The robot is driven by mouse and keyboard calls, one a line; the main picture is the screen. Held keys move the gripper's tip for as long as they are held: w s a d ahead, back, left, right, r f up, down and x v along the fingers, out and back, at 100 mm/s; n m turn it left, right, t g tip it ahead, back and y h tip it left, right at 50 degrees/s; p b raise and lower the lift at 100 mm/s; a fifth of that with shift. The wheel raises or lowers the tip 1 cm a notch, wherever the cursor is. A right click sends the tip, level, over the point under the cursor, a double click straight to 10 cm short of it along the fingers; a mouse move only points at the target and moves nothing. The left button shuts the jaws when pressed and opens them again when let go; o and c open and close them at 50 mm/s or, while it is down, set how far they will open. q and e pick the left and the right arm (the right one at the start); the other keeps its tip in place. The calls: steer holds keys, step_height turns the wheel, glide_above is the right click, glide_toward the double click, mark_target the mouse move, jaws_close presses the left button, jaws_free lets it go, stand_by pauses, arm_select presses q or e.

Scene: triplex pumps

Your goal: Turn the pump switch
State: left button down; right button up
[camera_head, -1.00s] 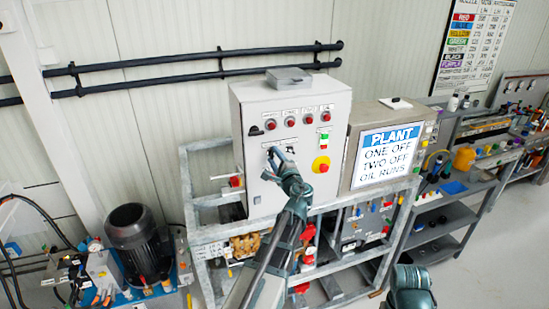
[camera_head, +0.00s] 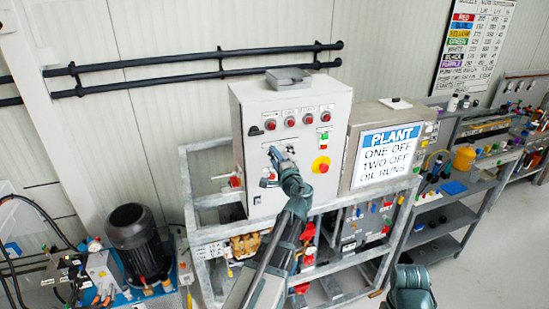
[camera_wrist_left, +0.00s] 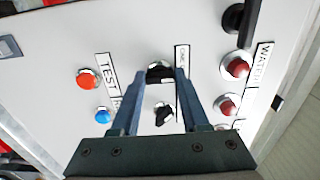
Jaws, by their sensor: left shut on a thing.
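The control box (camera_head: 255,190) is a light grey cabinet with red lamps and buttons on its front. My left gripper (camera_head: 277,155) is at the box's front, below the row of red lamps. In the left wrist view my left gripper (camera_wrist_left: 160,74) has its fingertips on either side of a black switch knob (camera_wrist_left: 160,70) and is shut on it. A second black knob (camera_wrist_left: 163,115) shows between the fingers, closer to the palm in the picture. In the head view the gripper hides the held switch. My right gripper is out of view; only part of my right arm shows at the bottom.
A red emergency button on yellow (camera_head: 321,164) is right of the gripper. A PLANT sign (camera_head: 386,155) stands beside the box. The metal frame (camera_head: 210,235) surrounds the box's base. A black motor (camera_head: 137,240) is at the left.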

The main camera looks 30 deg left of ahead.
arm_select(q)
steer(key=shift+c, duration=2)
jaws_free()
steer(key=v, duration=1.3)
steer(key=shift+s+d, duration=0.25)
steer(key=shift+s, duration=0.05)
steer(key=shift+f, duration=0.15)
